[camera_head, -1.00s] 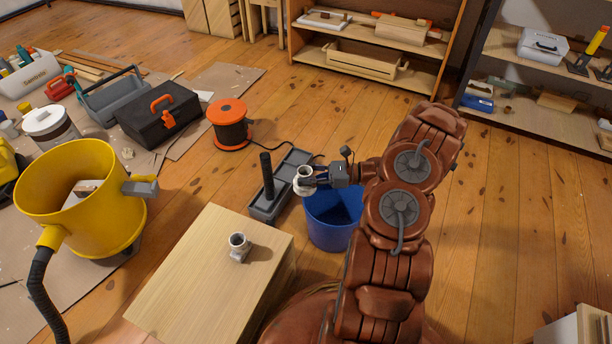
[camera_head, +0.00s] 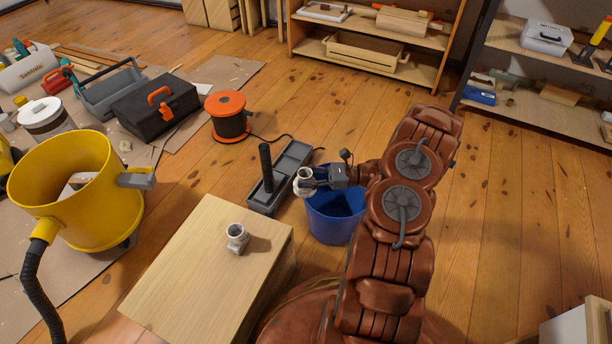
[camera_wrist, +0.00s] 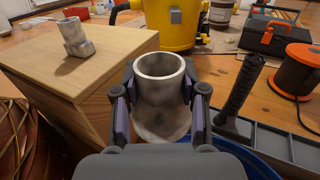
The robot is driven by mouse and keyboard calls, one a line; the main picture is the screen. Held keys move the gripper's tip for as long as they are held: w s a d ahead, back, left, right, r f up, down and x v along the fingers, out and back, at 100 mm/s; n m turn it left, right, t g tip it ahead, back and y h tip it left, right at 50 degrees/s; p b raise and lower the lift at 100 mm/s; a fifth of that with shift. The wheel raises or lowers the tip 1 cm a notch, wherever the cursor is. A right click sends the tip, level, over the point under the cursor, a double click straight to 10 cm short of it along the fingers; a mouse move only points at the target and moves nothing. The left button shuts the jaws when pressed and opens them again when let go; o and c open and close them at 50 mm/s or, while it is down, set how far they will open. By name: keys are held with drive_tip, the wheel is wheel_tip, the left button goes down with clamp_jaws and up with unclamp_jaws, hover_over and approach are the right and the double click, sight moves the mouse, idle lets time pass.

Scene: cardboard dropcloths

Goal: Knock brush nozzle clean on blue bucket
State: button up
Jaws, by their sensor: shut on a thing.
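My gripper (camera_wrist: 160,95) is shut on a short grey-white tube, the brush nozzle (camera_wrist: 161,108), with a finger on each side of it. The nozzle's round open end faces up in the wrist view; any bristles are hidden. In the head view the nozzle (camera_head: 304,184) is at the left rim of the blue bucket (camera_head: 333,228), which stands on the floor. The bucket's rim also shows below the gripper in the wrist view (camera_wrist: 245,158). I cannot tell whether nozzle and rim touch.
A wooden box (camera_head: 190,270) stands left of the bucket with another grey-white pipe fitting (camera_head: 236,238) on it. A grey tray with a black upright handle (camera_head: 266,168) lies behind the bucket. A yellow vacuum drum (camera_head: 75,200) stands left. The floor to the right is open.

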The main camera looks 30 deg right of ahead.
wheel_tip(320, 180, down, 6)
drive_tip(key=shift+f+b, duration=0.2)
drive_tip(key=shift+b, duration=0.45)
drive_tip(key=shift+r, duration=0.15)
clamp_jaws()
drive_tip(key=shift+r+p, duration=1.85)
drive_tip(key=shift+r, duration=1.2)
drive_tip(key=shift+f, duration=0.15)
wheel_tip(320, 180, down, 7)
drive_tip(key=b, duration=0.3)
drive_tip(key=shift+r, duration=0.2)
drive_tip(key=shift+r+p, duration=1.85)
drive_tip(key=shift+r, duration=1.6)
